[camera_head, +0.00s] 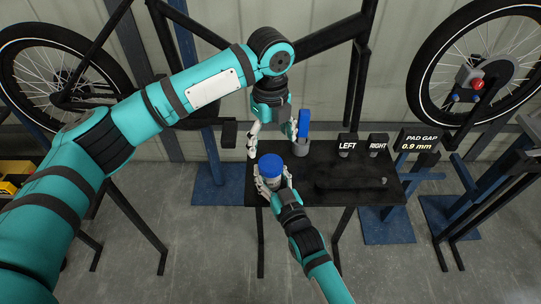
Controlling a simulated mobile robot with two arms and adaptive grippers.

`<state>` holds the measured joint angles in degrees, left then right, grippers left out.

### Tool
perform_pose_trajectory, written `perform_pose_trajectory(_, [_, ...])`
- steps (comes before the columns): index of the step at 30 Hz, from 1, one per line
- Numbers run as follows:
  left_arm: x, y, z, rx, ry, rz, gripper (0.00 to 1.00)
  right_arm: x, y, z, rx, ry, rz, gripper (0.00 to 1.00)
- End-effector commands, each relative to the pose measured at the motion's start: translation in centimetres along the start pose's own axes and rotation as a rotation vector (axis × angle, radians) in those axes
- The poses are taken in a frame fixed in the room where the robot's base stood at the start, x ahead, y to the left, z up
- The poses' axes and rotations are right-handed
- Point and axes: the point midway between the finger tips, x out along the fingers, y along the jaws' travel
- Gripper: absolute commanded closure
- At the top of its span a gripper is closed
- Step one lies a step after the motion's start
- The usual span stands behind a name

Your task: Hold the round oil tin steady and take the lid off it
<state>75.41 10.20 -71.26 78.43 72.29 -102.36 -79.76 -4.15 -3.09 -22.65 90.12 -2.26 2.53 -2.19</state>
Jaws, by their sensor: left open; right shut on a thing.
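The round oil tin (271,182) stands at the left front part of the dark workbench, with its round blue lid (270,163) on top. My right gripper (272,187) reaches in from below and is shut on the tin's body, one finger on each side. My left gripper (272,147) points down just behind and above the lid. Its fingers are spread and empty, apart from the lid as far as I can tell. The fingers and the lid hide much of the tin's body.
A blue upright piece in a grey round holder (300,148) stands close right of my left gripper. Signs "LEFT" (347,146), "RIGHT" (378,144) and "PAD GAP 0.9 mm" (420,141) stand farther right. The bench (338,164) has bare room mid-right. A bike wheel (484,62) is behind.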

Motion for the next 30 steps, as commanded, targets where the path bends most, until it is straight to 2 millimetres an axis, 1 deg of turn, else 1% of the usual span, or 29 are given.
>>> perform_pose_trajectory(6, [0.0, 0.0, -0.1, 0.366, 0.002, -0.001, 0.18, 0.0, 0.0, 0.0, 0.0, 0.0, 0.0, 1.0])
perform_pose_trajectory(9, [0.0, 0.0, -0.1, 0.502, 0.001, -0.001, 0.18, 0.0, 0.0, 0.0, 0.0, -0.001, 0.0, 1.0])
perform_pose_trajectory(12, [0.0, 0.0, -0.1, 0.591, 0.0, -0.001, 0.18, 0.0, 0.0, 0.0, 0.0, -0.001, 0.0, 1.0])
perform_pose_trajectory(14, [0.2, 0.0, -0.1, 0.62, 0.0, 0.0, 0.18, 0.0, 0.0, 0.0, 0.0, -0.001, 0.0, 1.0])
perform_pose_trajectory(17, [1.1, 0.0, -0.1, 0.637, 0.002, 0.001, 0.18, 0.0, 0.0, 0.0, 0.0, 0.0, 0.0, 1.0])
perform_pose_trajectory(27, [6.1, 0.0, -0.1, 0.635, 0.003, 0.001, 0.18, 0.0, 0.0, 0.0, 0.0, 0.0, 0.0, 1.0])
perform_pose_trajectory(30, [7.1, 0.0, 0.0, 0.633, 0.001, 0.0, 0.18, 0.0, 0.0, 0.0, 0.0, 0.0, 0.0, 1.0])
